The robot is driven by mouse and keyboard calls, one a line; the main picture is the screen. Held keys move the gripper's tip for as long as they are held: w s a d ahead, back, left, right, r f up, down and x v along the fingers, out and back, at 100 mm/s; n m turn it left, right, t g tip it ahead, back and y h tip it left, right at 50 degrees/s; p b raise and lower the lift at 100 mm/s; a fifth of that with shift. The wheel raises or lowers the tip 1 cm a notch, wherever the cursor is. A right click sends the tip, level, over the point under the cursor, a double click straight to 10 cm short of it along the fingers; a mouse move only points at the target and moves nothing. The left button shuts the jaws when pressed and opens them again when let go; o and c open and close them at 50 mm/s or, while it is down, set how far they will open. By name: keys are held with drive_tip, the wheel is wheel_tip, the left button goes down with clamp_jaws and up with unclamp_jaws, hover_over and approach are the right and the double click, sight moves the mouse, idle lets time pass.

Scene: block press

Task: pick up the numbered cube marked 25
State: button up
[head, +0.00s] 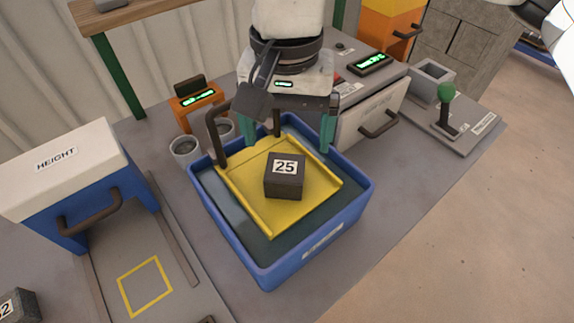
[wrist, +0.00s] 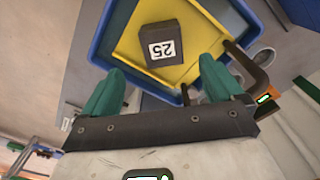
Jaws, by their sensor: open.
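The dark grey cube marked 25 (head: 284,182) sits upright on a yellow tray (head: 248,205) inside a blue bin (head: 262,271). Its white label shows on the top face. The cube also shows in the wrist view (wrist: 161,44), ahead of the fingertips. My gripper (head: 287,140) has teal fingers spread apart over the back part of the bin. In the wrist view my gripper (wrist: 160,80) is open, with nothing between its fingers. The cube is in front of the fingers and apart from them.
Dark handles (head: 217,138) rise at the back of the tray. A blue and white HEIGHT box (head: 75,190) stands left, with another dark cube (head: 18,307) at the lower left. A drawer unit (head: 372,115) and a green-knobbed lever (head: 446,98) stand right. Grey cups (head: 184,150) stand behind the bin.

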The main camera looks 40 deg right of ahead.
sight(285, 167)
drive_tip(key=shift+w+a+f+p, duration=0.1)
drive_tip(key=shift+f+p, duration=0.2)
drive_tip(key=shift+f, duration=1.9)
drive_tip(key=shift+w+f+p, duration=0.1)
drive_tip(key=shift+f+p, duration=0.15)
drive_tip(key=shift+f, duration=1.9)
drive_tip(key=shift+r, duration=0.1)
drive_tip(key=c, duration=1.6)
